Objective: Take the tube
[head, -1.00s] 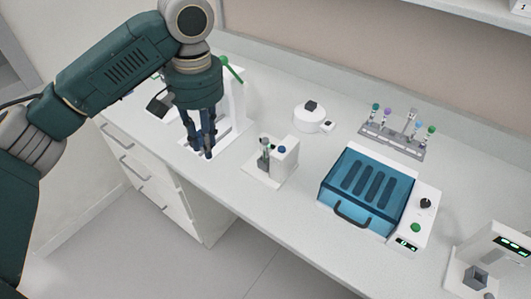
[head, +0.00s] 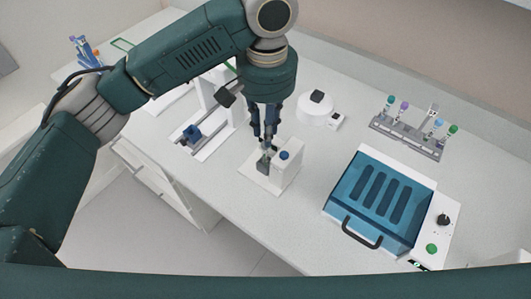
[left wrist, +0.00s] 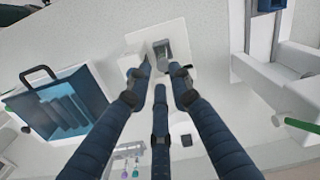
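A small white device (head: 287,168) with a blue knob stands on the bench. A tube (head: 267,149) stands in the grey holder at its left side, partly hidden by my fingers. My left gripper (head: 264,136) points down just above this holder, its fingers spread around the tube's top; contact cannot be made out. In the left wrist view the grey holder (left wrist: 163,50) lies just beyond the spread fingertips (left wrist: 161,72). My right gripper is not in view.
A blue-lidded box (head: 375,203) with a handle stands to the right. A grey rack (head: 407,138) holds several colour-capped tubes behind it. A round white device (head: 316,112) stands behind the small device. A white stand (head: 208,140) is close on the left. Bench front is clear.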

